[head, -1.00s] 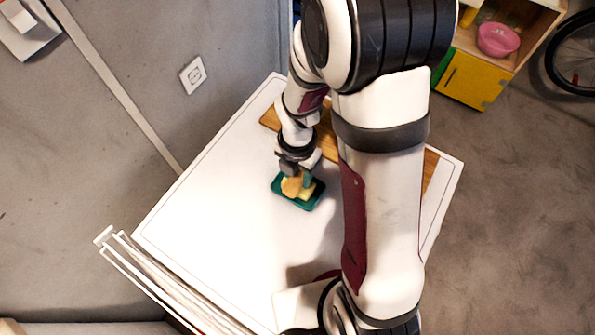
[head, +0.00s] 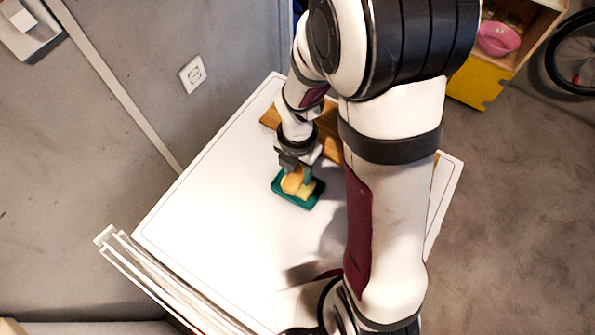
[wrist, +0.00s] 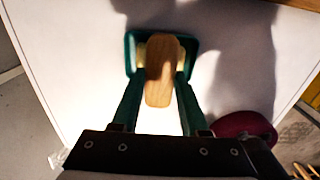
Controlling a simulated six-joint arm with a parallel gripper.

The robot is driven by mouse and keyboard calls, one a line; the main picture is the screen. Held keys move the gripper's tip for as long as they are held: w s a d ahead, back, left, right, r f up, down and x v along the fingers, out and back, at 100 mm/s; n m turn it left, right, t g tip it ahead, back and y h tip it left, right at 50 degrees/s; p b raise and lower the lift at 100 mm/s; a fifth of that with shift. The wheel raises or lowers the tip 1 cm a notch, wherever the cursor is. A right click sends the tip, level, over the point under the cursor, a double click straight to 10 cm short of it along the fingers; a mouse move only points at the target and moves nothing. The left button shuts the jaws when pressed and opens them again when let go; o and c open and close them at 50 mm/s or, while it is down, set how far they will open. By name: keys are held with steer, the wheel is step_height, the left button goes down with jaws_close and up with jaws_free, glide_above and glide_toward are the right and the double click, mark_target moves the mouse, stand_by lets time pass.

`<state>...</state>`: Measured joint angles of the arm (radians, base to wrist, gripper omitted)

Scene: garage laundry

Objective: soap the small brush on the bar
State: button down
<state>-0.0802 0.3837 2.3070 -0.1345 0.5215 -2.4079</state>
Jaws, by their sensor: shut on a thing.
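My gripper (wrist: 158,95) is shut on the small brush (wrist: 159,80), a light wooden piece between its green fingers. The brush also shows in the head view (head: 291,183). A dark green dish (head: 284,194) lies on the white table top, and it shows behind the brush in the wrist view (wrist: 132,56). The pale yellow soap bar (head: 307,190) sits in the dish, right beside or under the brush. The brush is over the dish; whether its bristles touch the bar is hidden.
The white table top (head: 215,215) is clear to the left of the dish. A wooden board (head: 328,128) lies behind it, partly hidden by my arm. A dark red round thing (wrist: 243,125) shows at the right in the wrist view. White rails (head: 150,280) stand along the table's left edge.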

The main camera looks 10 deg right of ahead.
mark_target(298, 174)
steer(key=shift+r, duration=2.75)
